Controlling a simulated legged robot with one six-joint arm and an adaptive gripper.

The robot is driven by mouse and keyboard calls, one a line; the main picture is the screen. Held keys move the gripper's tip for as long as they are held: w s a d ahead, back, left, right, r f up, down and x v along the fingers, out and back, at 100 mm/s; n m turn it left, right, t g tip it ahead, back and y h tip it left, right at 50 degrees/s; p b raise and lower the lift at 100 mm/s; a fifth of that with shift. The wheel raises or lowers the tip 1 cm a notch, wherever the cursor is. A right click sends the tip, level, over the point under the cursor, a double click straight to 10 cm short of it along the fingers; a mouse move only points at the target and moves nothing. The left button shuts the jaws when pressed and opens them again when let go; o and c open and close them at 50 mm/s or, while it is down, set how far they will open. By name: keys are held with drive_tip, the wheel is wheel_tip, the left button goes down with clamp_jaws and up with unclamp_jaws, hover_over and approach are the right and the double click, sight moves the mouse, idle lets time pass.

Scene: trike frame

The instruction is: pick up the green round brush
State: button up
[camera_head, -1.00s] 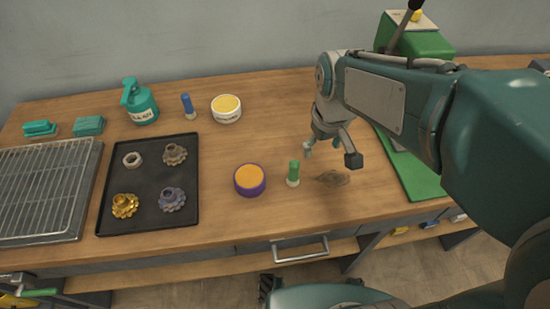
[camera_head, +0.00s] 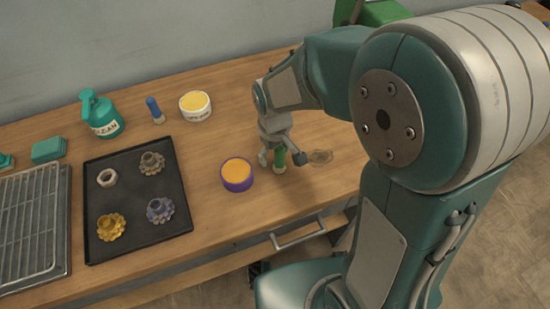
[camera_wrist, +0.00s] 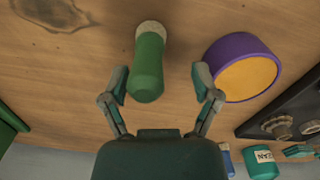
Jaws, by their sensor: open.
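The green round brush (camera_head: 279,160) has a green handle and a pale bristle end, and stands upright on the wooden table with the bristle end down. My gripper (camera_head: 280,158) is right over it, with a finger on either side. In the wrist view the brush (camera_wrist: 149,66) lies between the spread fingers of my gripper (camera_wrist: 160,84), nearer the left finger. The gripper is open and empty; whether the left finger touches the handle I cannot tell.
A purple tub with an orange top (camera_head: 237,174) stands close left of the brush, near the right finger in the wrist view (camera_wrist: 243,70). A black tray (camera_head: 138,200) with metal parts lies further left. A white tub (camera_head: 196,105) and blue brush (camera_head: 155,110) stand behind.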

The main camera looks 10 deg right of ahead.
sight(282, 159)
drive_tip(key=shift+d+f, duration=0.25)
drive_tip(key=shift+f, duration=0.3)
drive_tip(key=shift+d+f, duration=0.2)
drive_tip(key=shift+f, duration=0.35)
drive_tip(key=shift+d+f, duration=0.1)
drive_tip(key=shift+d, duration=0.4)
drive_tip(key=shift+a, duration=0.3)
drive_tip(key=c, duration=0.9)
drive_tip(key=shift+a, duration=0.3)
clamp_jaws()
drive_tip(key=shift+d, duration=0.2)
drive_tip(key=shift+d+r, duration=0.2)
drive_tip(key=shift+r, duration=0.35)
drive_tip(key=s+d+r, duration=0.9)
drive_tip(key=s+r, duration=0.1)
drive_tip(key=r, duration=0.2)
drive_tip(key=shift+s+d, duration=0.15)
